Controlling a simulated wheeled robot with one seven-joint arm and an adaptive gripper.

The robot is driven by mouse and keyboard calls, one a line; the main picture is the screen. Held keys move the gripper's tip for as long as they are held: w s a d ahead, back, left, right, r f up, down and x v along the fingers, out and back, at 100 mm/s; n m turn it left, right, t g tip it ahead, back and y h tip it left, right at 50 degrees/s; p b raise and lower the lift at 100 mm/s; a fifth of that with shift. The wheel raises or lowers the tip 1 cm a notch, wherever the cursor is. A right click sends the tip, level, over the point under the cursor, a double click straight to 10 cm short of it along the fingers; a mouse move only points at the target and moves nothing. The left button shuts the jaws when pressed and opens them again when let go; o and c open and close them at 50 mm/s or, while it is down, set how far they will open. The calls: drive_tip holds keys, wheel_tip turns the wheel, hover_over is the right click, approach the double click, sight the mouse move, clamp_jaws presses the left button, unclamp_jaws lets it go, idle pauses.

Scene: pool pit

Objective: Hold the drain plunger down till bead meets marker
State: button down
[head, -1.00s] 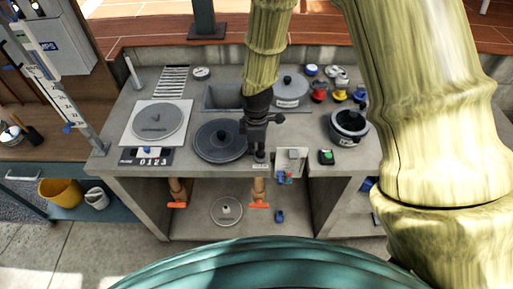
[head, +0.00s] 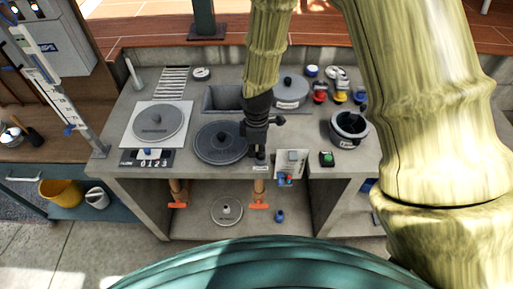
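My gripper (head: 260,146), dark and small in the head view, points down at the front edge of the concrete counter, just right of a large round dark lid. A small dark post, apparently the drain plunger (head: 260,158), stands directly under the fingertips with a white label in front. Contact between them is too small to make out, as is whether the fingers are closed. A tall white scale (head: 55,87) with numbers leans at the left and has blue pieces, one a blue clip (head: 69,130) near its foot. I cannot tell which piece is bead or marker.
The dark lid (head: 221,142), a grey disc on a white plate (head: 157,122), a number panel (head: 147,158) and a black pot (head: 348,127) crowd the counter. Coloured knobs (head: 340,92) stand at the back right. Orange-ended handles (head: 259,205) hang below.

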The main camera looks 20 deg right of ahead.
sight(257, 155)
wheel_tip(257, 155, up, 4)
drive_tip(key=shift+r+p, duration=0.1)
drive_tip(key=shift+p, duration=1)
drive_tip(key=shift+b, duration=0.45)
drive_tip(key=shift+w+r, duration=0.15)
drive_tip(key=shift+r, duration=0.25)
wheel_tip(257, 155, up, 9)
drive_tip(key=b, duration=0.2)
drive_tip(key=shift+f+b, duration=0.15)
drive_tip(key=shift+b, duration=0.2)
